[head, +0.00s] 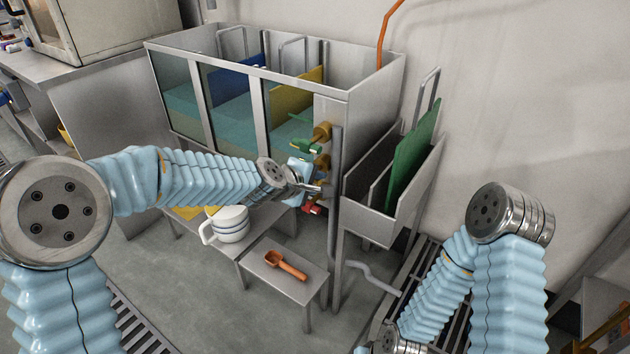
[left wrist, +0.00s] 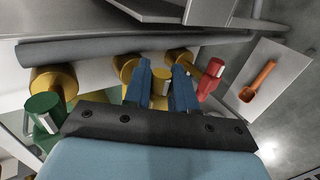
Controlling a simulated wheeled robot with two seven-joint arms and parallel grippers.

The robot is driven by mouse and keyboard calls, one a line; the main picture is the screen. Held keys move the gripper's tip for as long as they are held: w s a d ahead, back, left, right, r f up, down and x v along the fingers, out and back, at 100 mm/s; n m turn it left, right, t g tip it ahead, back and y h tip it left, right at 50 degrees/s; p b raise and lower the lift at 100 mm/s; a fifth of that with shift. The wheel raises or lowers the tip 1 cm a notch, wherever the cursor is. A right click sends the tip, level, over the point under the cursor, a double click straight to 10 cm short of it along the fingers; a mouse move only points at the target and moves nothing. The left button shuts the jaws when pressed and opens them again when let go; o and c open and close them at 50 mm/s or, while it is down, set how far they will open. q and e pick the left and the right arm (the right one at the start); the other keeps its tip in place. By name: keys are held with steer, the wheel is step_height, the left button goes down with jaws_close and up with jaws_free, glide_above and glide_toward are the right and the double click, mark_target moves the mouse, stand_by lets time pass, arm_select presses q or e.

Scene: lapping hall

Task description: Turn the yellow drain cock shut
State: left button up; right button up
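The yellow drain cock (left wrist: 160,88) shows in the left wrist view, with a pale cap on its handle, between the green cock and the red cock. My left gripper (left wrist: 160,80) has its two blue fingers on either side of this handle. Whether the fingers press on it or leave a small gap, I cannot tell. In the head view my left gripper (head: 311,188) is at the tank's right front corner and hides most of the yellow cock. My right gripper is out of view; only my right arm shows at lower right.
The green cock (head: 306,146) is above my gripper and the red cock (head: 313,208) below, both close. A grey upright pipe (head: 335,240) stands just right. The steel tank (head: 330,108) is behind.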

arm_select(q)
steer(key=shift+o, duration=1.4)
steer(key=p+v, duration=0.2)
steer(key=v, duration=1.1)
steer(key=shift+s+a, duration=0.25)
